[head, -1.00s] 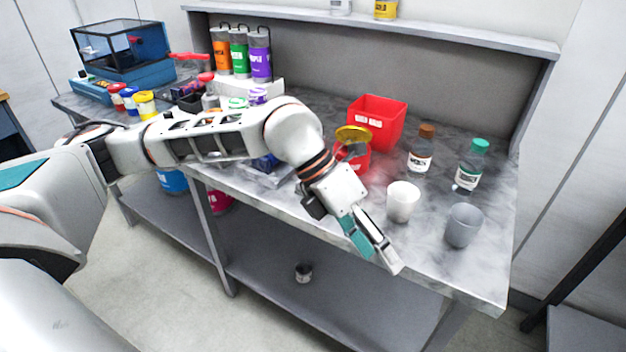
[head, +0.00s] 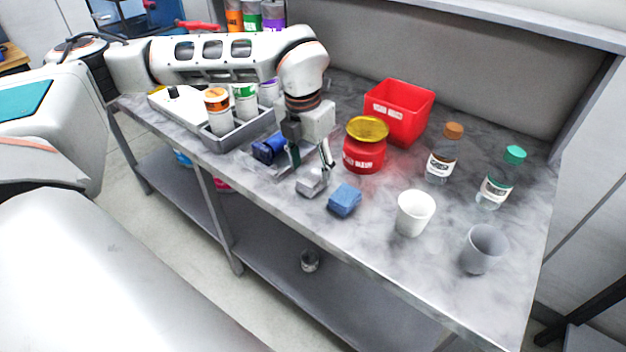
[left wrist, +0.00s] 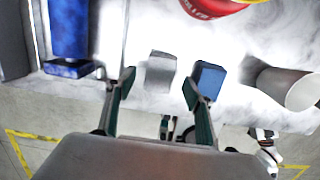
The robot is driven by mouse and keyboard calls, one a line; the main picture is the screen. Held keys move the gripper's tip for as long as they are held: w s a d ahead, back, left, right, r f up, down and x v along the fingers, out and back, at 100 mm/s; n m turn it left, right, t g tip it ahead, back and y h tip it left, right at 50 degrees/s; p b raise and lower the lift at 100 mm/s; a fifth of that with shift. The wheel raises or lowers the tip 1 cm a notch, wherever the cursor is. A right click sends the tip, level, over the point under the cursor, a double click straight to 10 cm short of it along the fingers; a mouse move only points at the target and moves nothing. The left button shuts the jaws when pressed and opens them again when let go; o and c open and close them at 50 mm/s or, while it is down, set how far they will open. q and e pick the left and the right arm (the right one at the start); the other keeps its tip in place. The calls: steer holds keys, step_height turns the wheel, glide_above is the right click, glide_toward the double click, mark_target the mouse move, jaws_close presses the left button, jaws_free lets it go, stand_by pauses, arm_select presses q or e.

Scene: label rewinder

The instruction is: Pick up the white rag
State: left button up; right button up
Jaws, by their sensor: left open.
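The white rag (head: 311,184), a small pale grey-white folded block, lies near the table's front edge. It also shows in the left wrist view (left wrist: 160,68), framed between the two fingers. My left gripper (head: 311,160) is open and points down just above and behind the rag. In the left wrist view the gripper (left wrist: 158,86) holds nothing, and its right fingertip overlaps the blue rag. Contact with the white rag does not show. My right gripper is not in view.
A blue rag (head: 345,199) lies close to the right. A red jar with a yellow lid (head: 364,152) stands behind. A white cup (head: 414,213) and grey cup (head: 483,249) stand further right. A grey tray (head: 243,134) and a blue roll (head: 268,148) are left.

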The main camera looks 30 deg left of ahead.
mark_target(312, 176)
arm_select(q)
step_height(312, 176, down, 2)
steer(key=shift+w+f, duration=0.25)
steer(key=shift+f, duration=0.15)
steer(key=c, duration=1.1)
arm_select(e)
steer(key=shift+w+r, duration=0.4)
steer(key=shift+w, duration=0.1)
arm_select(q)
steer(key=shift+r, duration=0.15)
steer(key=shift+r+p, duration=0.4)
steer(key=shift+r, duration=9.55)
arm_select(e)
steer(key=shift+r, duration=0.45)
